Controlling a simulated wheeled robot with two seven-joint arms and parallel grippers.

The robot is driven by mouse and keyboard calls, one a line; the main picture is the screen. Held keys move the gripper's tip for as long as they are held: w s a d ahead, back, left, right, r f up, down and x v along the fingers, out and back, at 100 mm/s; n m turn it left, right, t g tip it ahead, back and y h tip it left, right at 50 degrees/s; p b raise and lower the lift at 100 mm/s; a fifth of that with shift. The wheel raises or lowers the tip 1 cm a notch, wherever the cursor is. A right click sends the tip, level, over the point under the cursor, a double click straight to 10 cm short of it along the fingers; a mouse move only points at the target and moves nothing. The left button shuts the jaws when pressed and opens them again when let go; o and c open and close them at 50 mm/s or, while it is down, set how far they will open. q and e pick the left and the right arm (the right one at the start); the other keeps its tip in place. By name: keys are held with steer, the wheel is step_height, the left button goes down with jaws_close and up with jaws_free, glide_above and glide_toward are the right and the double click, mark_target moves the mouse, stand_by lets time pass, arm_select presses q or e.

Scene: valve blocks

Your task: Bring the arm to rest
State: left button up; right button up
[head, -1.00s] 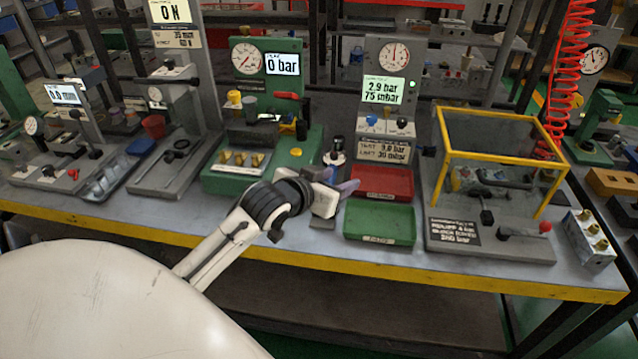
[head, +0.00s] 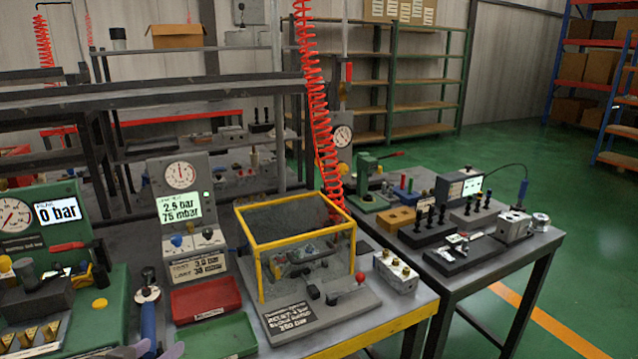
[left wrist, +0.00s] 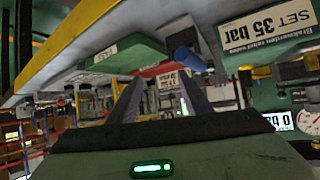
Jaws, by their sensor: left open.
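My left gripper (head: 152,350) shows only in part at the bottom left of the head view, by the front of the bench. In the left wrist view its two fingers (left wrist: 160,105) are spread with nothing held between them. A blue-handled tool (head: 148,325) stands upright close by; its blue handle (left wrist: 187,58) also shows beyond the fingers in the left wrist view. The green tray (head: 222,340) and the red tray (head: 205,299) lie to the right of the gripper and look empty. My right gripper is not in view.
The yellow-framed guard box (head: 262,275) stands right of the trays, with a valve block (head: 398,272) at the bench corner. A gauge stand (head: 181,205) is behind the trays. A second bench (head: 540,250) with blocks stands right. Green floor beyond is open.

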arm_select(q)
steer(key=s+d+f+m+g, duration=0.1)
steer(key=s+d+f+g, duration=0.25)
steer(key=s, duration=0.55)
steer(key=s+d+f+m+g+h, duration=0.1)
steer(key=s+d+f+g, duration=0.15)
steer(key=s+d, duration=0.4)
steer(key=s+d+f+m+g, duration=0.1)
steer(key=s+d+f+g, duration=0.15)
steer(key=s, duration=0.75)
steer(key=w+d+f+t+h, duration=0.1)
steer(key=d+f+t, duration=0.1)
steer(key=f, duration=0.4)
steer(key=w+d+f+t+h, duration=0.1)
steer(key=w+d+f+t, duration=0.1)
steer(key=f, duration=0.5)
steer(key=shift+w+d+f+t+h, duration=0.2)
steer(key=shift+d+t+h, duration=0.1)
steer(key=shift+d+t, duration=0.35)
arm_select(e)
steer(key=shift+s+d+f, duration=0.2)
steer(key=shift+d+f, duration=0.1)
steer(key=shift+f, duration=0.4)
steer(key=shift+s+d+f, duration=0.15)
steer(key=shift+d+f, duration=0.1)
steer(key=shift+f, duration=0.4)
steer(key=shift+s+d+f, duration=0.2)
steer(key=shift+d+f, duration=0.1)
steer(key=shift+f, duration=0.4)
